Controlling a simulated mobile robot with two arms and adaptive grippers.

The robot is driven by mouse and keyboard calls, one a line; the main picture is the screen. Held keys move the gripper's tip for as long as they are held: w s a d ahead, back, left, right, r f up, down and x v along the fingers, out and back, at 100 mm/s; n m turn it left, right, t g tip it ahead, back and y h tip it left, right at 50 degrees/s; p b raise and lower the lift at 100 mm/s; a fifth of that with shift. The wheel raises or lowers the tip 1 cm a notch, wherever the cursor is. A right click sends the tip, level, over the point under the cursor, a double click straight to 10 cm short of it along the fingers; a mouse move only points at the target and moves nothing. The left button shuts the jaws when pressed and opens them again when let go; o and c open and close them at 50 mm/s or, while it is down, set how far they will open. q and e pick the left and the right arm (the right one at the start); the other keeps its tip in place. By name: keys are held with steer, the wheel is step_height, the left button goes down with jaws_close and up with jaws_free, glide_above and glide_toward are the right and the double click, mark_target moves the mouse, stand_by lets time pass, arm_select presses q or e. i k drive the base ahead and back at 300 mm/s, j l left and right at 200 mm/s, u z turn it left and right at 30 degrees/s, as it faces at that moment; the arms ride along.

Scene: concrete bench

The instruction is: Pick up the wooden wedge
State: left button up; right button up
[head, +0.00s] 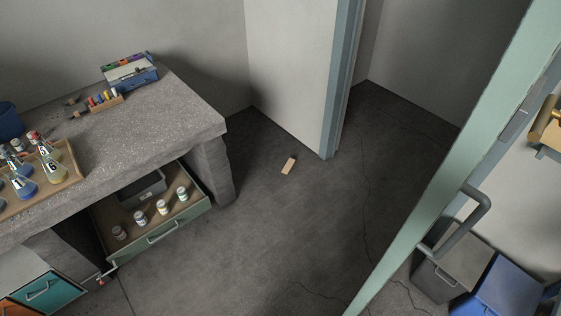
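The wooden wedge (289,166) is a small light-brown block lying on the dark concrete floor. It lies to the right of the bench's end and a little in front of the pale wall's edge. Nothing touches it and it is in full view. Neither of my grippers shows in the head view.
A concrete bench (150,124) stands at left, with flasks in a tray (69,177) and a blue box (132,79). An open drawer (196,214) juts out below it. A green door (441,172) with a handle stands at right. Cracked floor between is clear.

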mark_target(291, 162)
steer(key=i+j, duration=0.3)
steer(key=i, duration=0.2)
steer(key=i+j+z, duration=0.15)
steer(key=i+j, duration=0.15)
steer(key=i, duration=0.2)
steer(key=i+j, duration=0.35)
steer(key=i+z, duration=0.05)
steer(key=i, duration=0.05)
